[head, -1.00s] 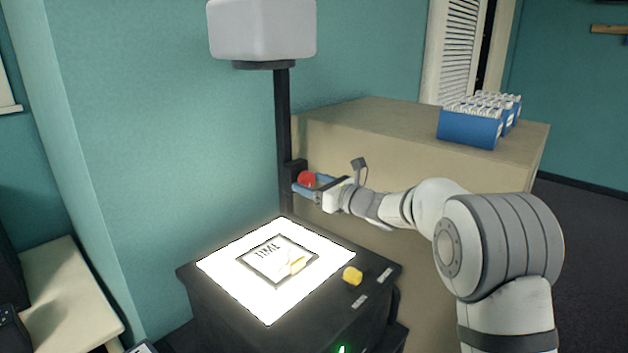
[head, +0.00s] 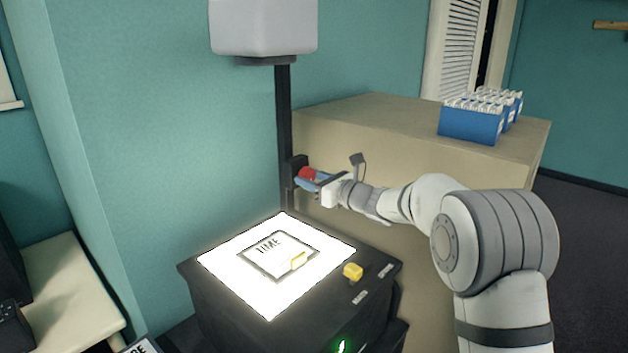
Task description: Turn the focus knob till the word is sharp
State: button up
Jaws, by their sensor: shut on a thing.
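The red focus knob (head: 307,173) sits on the dark post (head: 283,120) of the overhead projector. My gripper (head: 309,180) is shut on the knob, its blue fingers to either side of it and partly hiding it. The word TIME (head: 268,245) is on a framed slide (head: 255,262) on the bright projector stage (head: 225,262). The pale projector head (head: 262,25) is at the top of the post. The projected word is not in view, so its sharpness cannot be told.
A yellow knob (head: 353,271) is on the projector's dark body (head: 335,300), beside small labels, with a green light (head: 341,346) below. A beige cabinet (head: 380,115) behind my arm bears blue boxes (head: 470,125). A pale table (head: 70,295) stands at left.

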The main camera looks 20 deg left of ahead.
jog(key=shift+n+b, duration=2.8)
jog(key=shift+b, duration=2.35)
jog(key=o, duration=1)
